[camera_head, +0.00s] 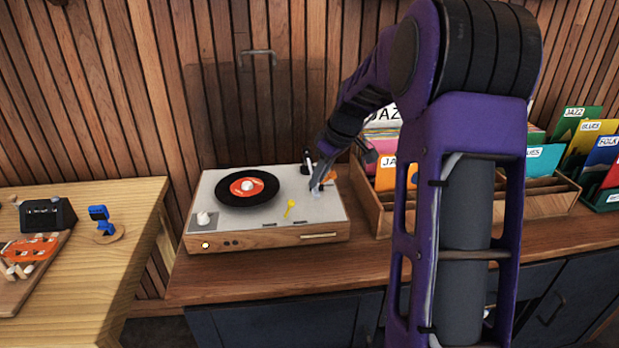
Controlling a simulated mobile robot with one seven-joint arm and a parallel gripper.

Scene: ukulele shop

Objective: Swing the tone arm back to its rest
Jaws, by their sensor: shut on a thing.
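The record player (330,212) stands on the wooden counter, with a black record with a red label (247,186) on its platter. The tone arm's black base (306,166) is at the back right of the pale deck. My gripper (316,188) is low over the deck's right side, right of the record, shut on what looks like the tone arm. Most of the tone arm is hidden or too small to make out, and its rest cannot be told apart. A small yellow piece (289,209) shows on the deck in front of the gripper.
A wooden crate (540,205) of record sleeves stands close to the player's right, behind my arm. A wooden table (110,255) at the left holds a small dark device (45,214) and a blue item (101,217). The counter's front strip is clear.

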